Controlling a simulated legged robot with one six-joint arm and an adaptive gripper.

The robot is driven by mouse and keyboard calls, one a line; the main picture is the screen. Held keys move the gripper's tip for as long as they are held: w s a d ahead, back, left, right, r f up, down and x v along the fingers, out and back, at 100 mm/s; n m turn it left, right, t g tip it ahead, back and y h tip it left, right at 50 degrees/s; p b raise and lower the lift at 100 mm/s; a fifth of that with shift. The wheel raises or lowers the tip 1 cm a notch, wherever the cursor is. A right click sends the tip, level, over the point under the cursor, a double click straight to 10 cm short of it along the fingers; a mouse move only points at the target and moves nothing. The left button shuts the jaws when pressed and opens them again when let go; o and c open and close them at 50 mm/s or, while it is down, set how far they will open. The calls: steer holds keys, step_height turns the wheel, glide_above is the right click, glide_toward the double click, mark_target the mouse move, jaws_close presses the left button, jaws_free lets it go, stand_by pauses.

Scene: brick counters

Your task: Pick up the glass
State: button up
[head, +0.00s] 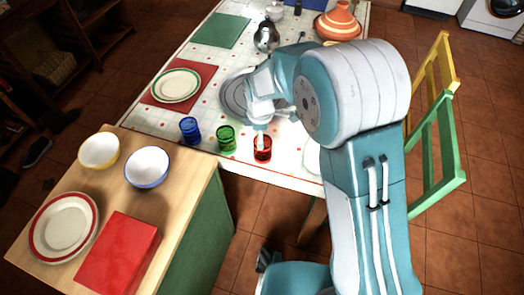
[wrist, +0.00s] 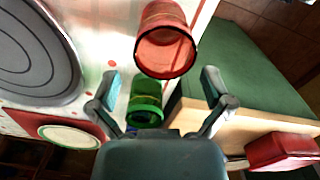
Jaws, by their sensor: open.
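A red glass (head: 262,150) stands upright near the front edge of the table. A green glass (head: 226,138) and a blue glass (head: 190,130) stand to its left. My gripper (head: 261,128) is just above and behind the red glass in the head view. In the wrist view my gripper (wrist: 161,78) is open, with nothing held. There the red glass (wrist: 165,42) lies beyond the fingertips, and the green glass (wrist: 146,100) shows between the fingers. The blue glass is mostly hidden behind my gripper's body in the wrist view.
A wooden counter (head: 185,190) at the left holds two bowls, a red-rimmed plate (head: 36,228) and a red box or book (head: 118,252). A green-rimmed plate (head: 195,85) and a grey round mat (head: 228,92) lie on the table. Chairs (head: 440,150) stand at the right.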

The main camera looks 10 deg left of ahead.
steer(key=f, duration=0.5)
steer(key=shift+s+d, duration=0.1)
steer(key=shift+d, duration=0.25)
steer(key=c, duration=1.1)
steer(key=shift+r, duration=0.15)
